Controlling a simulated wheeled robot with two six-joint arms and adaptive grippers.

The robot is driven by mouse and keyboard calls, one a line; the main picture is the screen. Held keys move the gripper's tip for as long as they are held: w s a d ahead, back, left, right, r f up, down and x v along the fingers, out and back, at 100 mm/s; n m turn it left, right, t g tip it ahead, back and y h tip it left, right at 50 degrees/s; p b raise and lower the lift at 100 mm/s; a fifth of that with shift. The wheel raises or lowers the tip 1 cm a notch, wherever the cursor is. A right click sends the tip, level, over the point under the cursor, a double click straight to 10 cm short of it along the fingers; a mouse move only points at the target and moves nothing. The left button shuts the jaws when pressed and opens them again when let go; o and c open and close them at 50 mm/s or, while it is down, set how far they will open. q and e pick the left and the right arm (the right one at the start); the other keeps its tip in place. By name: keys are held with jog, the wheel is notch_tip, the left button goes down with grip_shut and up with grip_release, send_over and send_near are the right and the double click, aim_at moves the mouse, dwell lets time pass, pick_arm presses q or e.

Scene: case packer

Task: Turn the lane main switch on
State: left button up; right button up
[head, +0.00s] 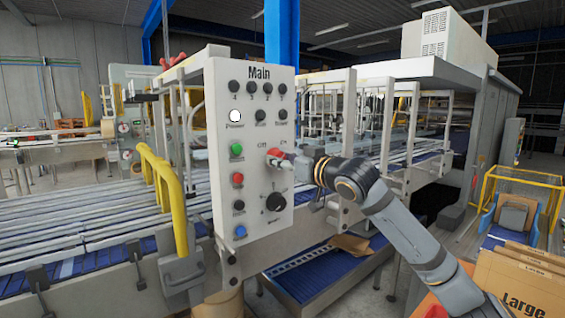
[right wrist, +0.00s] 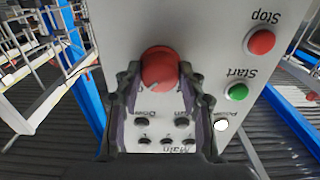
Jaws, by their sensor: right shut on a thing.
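The lane main switch is a red knob (head: 273,153) on the white panel marked Main (head: 258,92), below the labels Off and On. My right gripper (head: 285,159) reaches it from the right and is shut on it. In the right wrist view, where the panel lettering is upside down, the red knob (right wrist: 160,66) sits between the two fingers. The fingers hide part of the knob, and I cannot tell which label it points to. The round Power lamp (head: 235,116) shows white. My left gripper is not in view.
Green Start (head: 237,149) and red Stop (head: 237,179) buttons, a blue button (head: 240,231) and a black selector (head: 275,202) share the panel. A yellow guard rail (head: 170,200) stands to its left. Cardboard boxes (head: 520,280) stand at the lower right.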

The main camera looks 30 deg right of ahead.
aim_at(273, 119)
jog(key=shift+f, duration=0.1)
dwell(0.3)
jog(key=o, duration=1.2)
notch_tip(273, 119, up, 10)
jog(key=shift+r, duration=0.1)
